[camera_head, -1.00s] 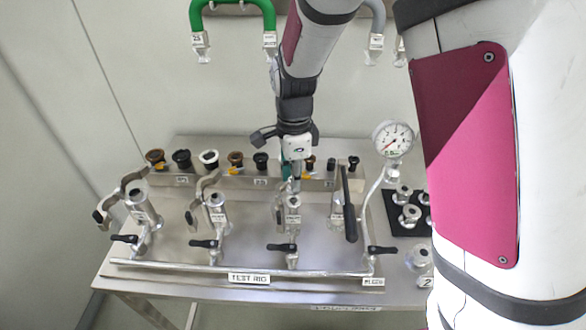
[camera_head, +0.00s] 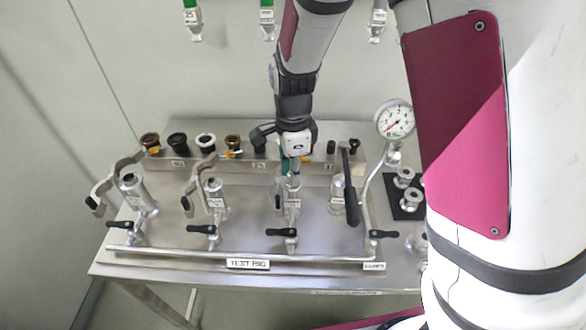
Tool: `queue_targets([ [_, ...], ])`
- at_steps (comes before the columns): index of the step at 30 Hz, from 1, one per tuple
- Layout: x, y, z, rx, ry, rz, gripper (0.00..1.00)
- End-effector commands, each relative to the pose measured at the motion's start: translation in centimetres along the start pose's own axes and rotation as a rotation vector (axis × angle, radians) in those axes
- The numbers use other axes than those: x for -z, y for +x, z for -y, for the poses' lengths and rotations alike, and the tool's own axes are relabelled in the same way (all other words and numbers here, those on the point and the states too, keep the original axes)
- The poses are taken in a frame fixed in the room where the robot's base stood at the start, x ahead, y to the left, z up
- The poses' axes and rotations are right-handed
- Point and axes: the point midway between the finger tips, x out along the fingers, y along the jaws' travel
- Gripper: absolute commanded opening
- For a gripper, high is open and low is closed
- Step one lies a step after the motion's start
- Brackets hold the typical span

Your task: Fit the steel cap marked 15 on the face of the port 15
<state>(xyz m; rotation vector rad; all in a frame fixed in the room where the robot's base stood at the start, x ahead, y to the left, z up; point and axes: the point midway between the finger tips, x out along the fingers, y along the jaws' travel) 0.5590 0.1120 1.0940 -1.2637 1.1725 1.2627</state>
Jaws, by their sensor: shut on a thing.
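My gripper (camera_head: 291,176) points down over the third standing port from the left (camera_head: 292,205) on the test rig. It is shut on a small steel piece at its fingertips, most likely the steel cap; the fingers hide most of it and no marking can be read. The held piece is at or just above the port's top face; I cannot tell whether they touch. The other steel ports are the far left one (camera_head: 133,187), the second one (camera_head: 214,192) and the right one (camera_head: 340,190), partly behind a black handle. Their number labels are too small to read.
Hinged clamp arms (camera_head: 110,185) stand beside the ports. A rack (camera_head: 180,163) with several dark and brown plugs runs behind them. A pressure gauge (camera_head: 395,120) rises at right, near steel pieces (camera_head: 404,178) on a black mat. A pipe with black valve levers (camera_head: 283,233) crosses the front.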

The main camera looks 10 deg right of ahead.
Motion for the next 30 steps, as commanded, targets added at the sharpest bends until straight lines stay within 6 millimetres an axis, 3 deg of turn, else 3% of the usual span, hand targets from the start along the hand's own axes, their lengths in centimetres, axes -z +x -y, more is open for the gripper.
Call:
queue_targets([
  [12, 0.0, 0.0, 0.0, 0.000, 0.001, 0.000, 0.00],
  [13, 0.0, 0.0, 0.0, 0.000, 0.001, 0.000, 0.27],
  [15, 0.0, 0.0, 0.0, 0.000, 0.001, 0.000, 0.43],
  [25, 0.0, -0.1, 0.0, 0.000, 0.000, 0.000, 0.44],
  [30, 0.0, -1.6, 0.1, 0.003, 0.001, 0.002, 0.44],
])
